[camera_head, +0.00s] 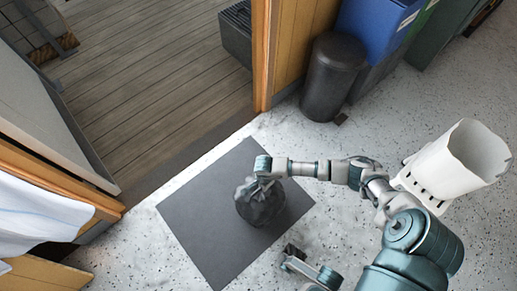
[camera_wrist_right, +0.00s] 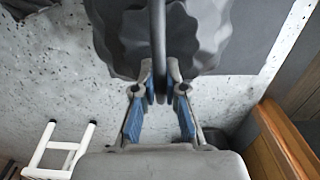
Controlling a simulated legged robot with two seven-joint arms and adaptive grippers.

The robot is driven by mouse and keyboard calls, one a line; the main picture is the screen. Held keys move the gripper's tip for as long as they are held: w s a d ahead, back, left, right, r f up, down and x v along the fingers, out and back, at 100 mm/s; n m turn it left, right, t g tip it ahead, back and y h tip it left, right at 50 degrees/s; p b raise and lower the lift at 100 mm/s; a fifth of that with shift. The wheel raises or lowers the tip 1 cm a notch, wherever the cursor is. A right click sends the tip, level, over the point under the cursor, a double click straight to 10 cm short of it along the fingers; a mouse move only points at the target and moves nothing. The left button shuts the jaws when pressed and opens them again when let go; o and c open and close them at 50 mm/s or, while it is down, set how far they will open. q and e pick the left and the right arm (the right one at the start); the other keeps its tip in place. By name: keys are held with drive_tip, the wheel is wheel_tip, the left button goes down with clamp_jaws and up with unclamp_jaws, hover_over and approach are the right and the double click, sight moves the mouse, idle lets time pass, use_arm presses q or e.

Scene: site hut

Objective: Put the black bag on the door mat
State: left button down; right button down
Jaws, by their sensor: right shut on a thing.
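The black bag (camera_head: 262,205) is a dark, crumpled round sack. It shows over the dark grey door mat (camera_head: 195,222), near the mat's middle; I cannot tell whether it touches the mat. My right gripper (camera_head: 264,180) is at the top of the bag. In the right wrist view my right gripper (camera_wrist_right: 158,92) is shut on the dark upright loop of the bag (camera_wrist_right: 205,35), with its folds behind the fingers. A grey and teal arm end with a dark tip, seemingly my left gripper (camera_head: 290,254), is low in the head view, beside the mat; its fingers are unclear.
A dark round bin (camera_head: 333,78) and a blue bin (camera_head: 375,30) stand by the wall at the top. A white container (camera_head: 465,160) is at the right. An open doorway with plank flooring (camera_head: 160,85) lies beyond the mat. White cloth (camera_head: 35,215) hangs at the left.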

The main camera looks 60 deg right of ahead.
drive_tip(key=shift+w, duration=0.1)
drive_tip(key=c, duration=1.2)
unclamp_jaws()
